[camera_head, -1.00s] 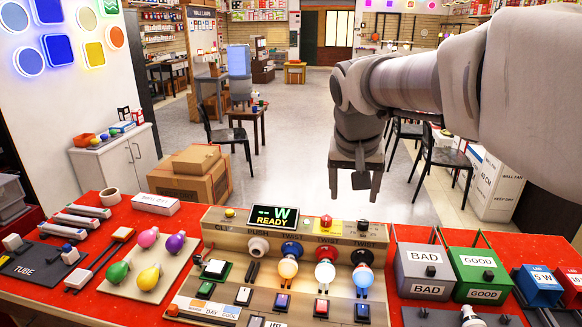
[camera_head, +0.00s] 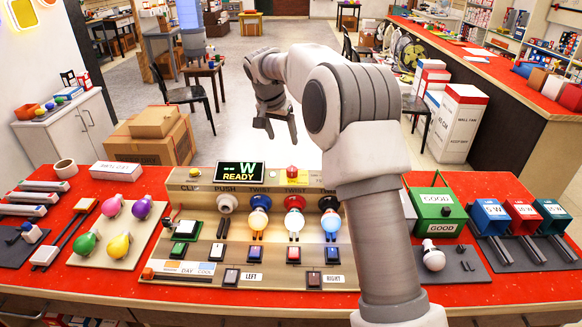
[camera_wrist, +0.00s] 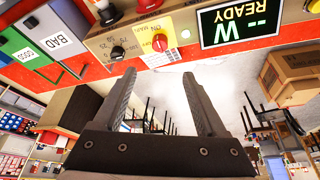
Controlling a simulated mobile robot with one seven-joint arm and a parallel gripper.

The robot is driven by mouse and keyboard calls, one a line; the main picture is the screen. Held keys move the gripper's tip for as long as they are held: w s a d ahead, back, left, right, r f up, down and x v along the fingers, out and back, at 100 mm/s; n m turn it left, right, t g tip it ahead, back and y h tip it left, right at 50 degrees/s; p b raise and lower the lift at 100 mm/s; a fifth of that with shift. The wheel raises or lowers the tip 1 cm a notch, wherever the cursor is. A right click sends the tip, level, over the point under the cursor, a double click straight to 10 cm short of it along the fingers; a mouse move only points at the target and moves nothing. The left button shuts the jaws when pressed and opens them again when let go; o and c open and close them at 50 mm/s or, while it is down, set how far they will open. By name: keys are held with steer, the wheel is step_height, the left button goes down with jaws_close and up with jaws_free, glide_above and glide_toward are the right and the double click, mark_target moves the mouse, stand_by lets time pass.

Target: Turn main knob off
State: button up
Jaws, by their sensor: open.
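The main knob (camera_head: 292,170) is a small red knob on a yellow patch at the back edge of the beige test panel (camera_head: 175,240), right of the READY display. In the wrist view, which is upside down, the red main knob (camera_wrist: 160,42) shows beside the word ON, ahead of the fingertips. My gripper (camera_head: 278,128) is open and empty, in the air behind the panel's back edge. In the wrist view my gripper (camera_wrist: 160,75) has its two dark fingers apart, with a gap between them and the knob. The knob's exact setting is too small to tell.
A black dial (camera_wrist: 117,53) sits beside the main knob. The READY display (camera_head: 239,177) stands on its other side. Bulbs (camera_head: 294,220) stand in sockets nearer me. A green GOOD box (camera_head: 437,210) is at right. Cardboard boxes (camera_head: 150,140) stand on the floor behind the table.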

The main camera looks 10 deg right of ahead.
mark_target(292, 169)
steer(key=x, duration=1.6)
steer(key=shift+f+p, duration=0.15)
steer(key=shift+p, duration=0.15)
steer(key=shift+c, duration=0.3)
jaws_close()
